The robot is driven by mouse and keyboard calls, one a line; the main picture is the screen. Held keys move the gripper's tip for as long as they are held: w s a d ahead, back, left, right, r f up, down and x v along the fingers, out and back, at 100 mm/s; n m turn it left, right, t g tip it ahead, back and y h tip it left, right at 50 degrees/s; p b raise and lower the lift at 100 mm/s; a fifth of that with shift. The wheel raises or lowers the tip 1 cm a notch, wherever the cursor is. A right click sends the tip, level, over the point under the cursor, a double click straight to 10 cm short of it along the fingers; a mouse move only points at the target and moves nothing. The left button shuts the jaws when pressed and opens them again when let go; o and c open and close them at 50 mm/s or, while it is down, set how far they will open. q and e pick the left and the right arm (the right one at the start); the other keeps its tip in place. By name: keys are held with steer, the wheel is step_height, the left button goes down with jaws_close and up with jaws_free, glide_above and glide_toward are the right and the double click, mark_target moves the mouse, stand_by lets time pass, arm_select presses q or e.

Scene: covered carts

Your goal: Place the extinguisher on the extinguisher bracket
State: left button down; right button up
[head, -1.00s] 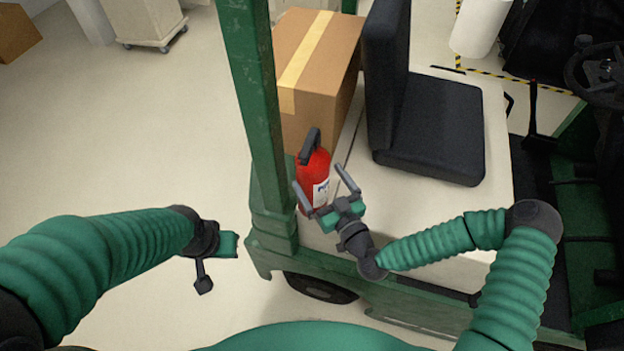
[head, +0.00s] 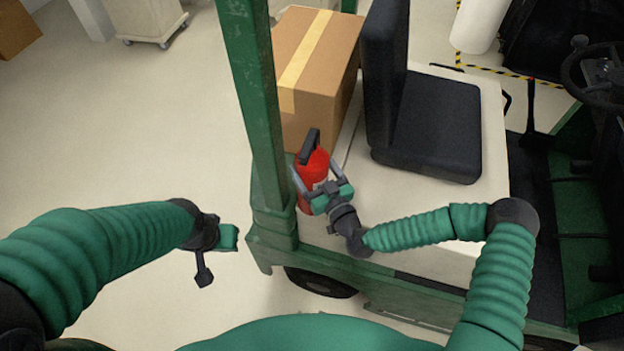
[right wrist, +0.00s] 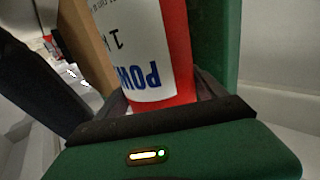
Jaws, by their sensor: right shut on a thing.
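The red fire extinguisher (head: 314,163) with a black handle stands on the pale deck of the green cart, beside the green post. In the right wrist view its red body and white label (right wrist: 145,45) fill the middle, close in front of the gripper. My right gripper (head: 314,172) is shut on the extinguisher's body, with one finger on each side. My left gripper (head: 215,258) hangs over the floor left of the cart, away from the extinguisher; its finger opening is not clear. I cannot make out an extinguisher bracket in either view.
The green post (head: 252,110) rises just left of the extinguisher. A taped cardboard box (head: 318,75) is close behind it, and a black seat (head: 435,125) is to its right. A steering wheel (head: 598,75) is at far right. The floor at left is open.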

steer(key=c, duration=0.5)
steer(key=shift+w+r, duration=0.1)
steer(key=shift+r, duration=0.05)
steer(key=shift+c, duration=0.2)
